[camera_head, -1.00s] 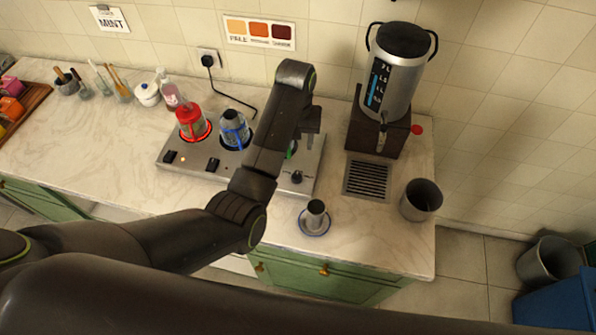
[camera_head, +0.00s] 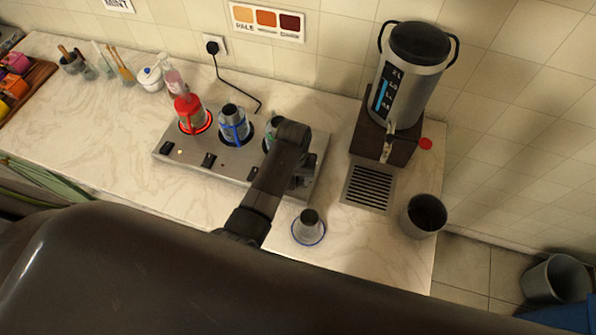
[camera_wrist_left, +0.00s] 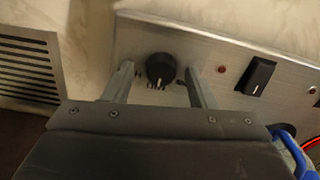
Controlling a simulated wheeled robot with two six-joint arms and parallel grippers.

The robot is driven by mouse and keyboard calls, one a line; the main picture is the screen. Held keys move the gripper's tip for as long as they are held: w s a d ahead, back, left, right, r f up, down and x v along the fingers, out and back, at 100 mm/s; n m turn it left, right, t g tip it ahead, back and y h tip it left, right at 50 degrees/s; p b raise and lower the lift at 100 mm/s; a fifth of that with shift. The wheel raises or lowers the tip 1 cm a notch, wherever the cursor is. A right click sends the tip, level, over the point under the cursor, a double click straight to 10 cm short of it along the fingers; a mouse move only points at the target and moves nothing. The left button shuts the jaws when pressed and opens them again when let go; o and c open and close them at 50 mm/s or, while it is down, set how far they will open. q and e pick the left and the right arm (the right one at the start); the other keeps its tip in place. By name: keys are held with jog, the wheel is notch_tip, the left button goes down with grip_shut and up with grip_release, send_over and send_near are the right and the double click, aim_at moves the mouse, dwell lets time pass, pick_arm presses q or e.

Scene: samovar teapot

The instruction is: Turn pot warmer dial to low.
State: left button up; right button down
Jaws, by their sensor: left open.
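The pot warmer (camera_head: 228,168) is a long silver plate on the counter. Its round black dial (camera_wrist_left: 161,68) has a white pointer mark at its lower edge in the left wrist view; small print beneath it is too small to read. My left gripper (camera_wrist_left: 157,70) is open, with one finger on each side of the dial and a visible gap to each. In the head view, my left arm reaches over the plate's right end and largely hides the gripper and dial. My right gripper is not in view.
A red-lit pot (camera_head: 190,113), a blue-banded pot (camera_head: 233,122) and a partly hidden pot stand on the warmer. Black switches (camera_head: 209,160) line its front.

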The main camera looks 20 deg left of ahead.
pick_arm(q)
jog(key=shift+s, duration=0.15)
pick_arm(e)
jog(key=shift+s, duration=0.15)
pick_arm(q)
jog(key=shift+r, duration=0.1)
jog(key=shift+c, duration=0.8)
jog(key=c, duration=0.8)
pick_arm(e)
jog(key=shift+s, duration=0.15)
pick_arm(q)
jog(key=shift+n, duration=0.4)
jog(key=n, duration=0.5)
jog(key=shift+n, duration=0.3)
jog(key=n, duration=0.5)
jog(key=shift+n, duration=0.4)
